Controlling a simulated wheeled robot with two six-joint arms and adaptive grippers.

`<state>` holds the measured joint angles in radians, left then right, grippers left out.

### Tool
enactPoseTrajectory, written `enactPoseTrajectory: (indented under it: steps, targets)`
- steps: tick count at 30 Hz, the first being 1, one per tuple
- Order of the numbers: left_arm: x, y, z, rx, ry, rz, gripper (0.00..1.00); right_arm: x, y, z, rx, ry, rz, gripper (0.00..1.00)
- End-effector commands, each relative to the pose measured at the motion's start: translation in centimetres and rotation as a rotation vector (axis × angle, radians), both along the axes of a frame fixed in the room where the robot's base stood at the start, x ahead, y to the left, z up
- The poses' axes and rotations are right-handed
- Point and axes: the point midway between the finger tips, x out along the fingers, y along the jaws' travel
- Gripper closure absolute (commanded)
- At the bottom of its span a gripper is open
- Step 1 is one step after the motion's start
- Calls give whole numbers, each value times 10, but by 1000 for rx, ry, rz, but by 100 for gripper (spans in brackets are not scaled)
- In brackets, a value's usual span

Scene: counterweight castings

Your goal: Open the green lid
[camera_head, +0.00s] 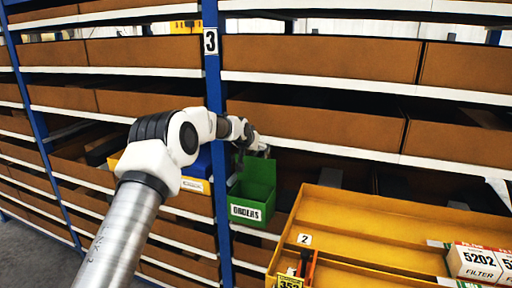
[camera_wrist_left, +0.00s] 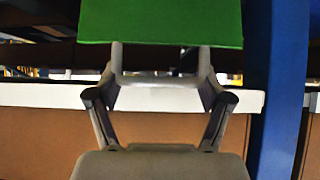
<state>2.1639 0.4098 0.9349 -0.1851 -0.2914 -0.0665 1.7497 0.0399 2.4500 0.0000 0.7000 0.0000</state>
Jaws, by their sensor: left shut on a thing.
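A green bin (camera_head: 247,208) with a white label reading ORDERS hangs at the rack beside the blue post. A green panel (camera_head: 259,170), which looks like its lid, stands raised above the bin's front. The wrist view shows the lid (camera_wrist_left: 160,20) as a flat green face at the top, with a pale handle (camera_wrist_left: 160,79) below it. My left gripper (camera_head: 262,151) is at the top of the green panel. In the wrist view my left gripper (camera_wrist_left: 160,90) has its fingers at both sides of the handle and is shut on it. My right gripper is not in view.
The blue post (camera_head: 214,110) stands just left of the bin. A shelf edge (camera_head: 330,147) runs close to the gripper. A yellow tray (camera_head: 375,215) with filter boxes (camera_head: 474,262) is at the lower right.

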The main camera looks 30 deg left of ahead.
Motion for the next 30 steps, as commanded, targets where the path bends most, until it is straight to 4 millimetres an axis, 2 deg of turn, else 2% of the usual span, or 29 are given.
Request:
enactPoseTrajectory:
  steps: [3, 4, 5, 6, 19, 23, 30]
  targets:
    - [-1, -1, -3, -1, 6, -1, 83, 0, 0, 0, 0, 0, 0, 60]
    - [-1, -1, -3, -1, 6, -1, 14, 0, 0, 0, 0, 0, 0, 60]
    - [-1, -1, -3, -1, 6, -1, 3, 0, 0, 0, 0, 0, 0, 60]
    - [-1, -1, -3, -1, 6, -1, 0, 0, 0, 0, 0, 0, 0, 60]
    - [-6, -1, 5, -1, 3, 0, 0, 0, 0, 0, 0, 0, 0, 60]
    - [-24, -6, 19, -1, 2, -3, 0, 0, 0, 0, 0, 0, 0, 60]
    - [-66, -17, 53, -3, 2, -3, 0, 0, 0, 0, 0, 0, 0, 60]
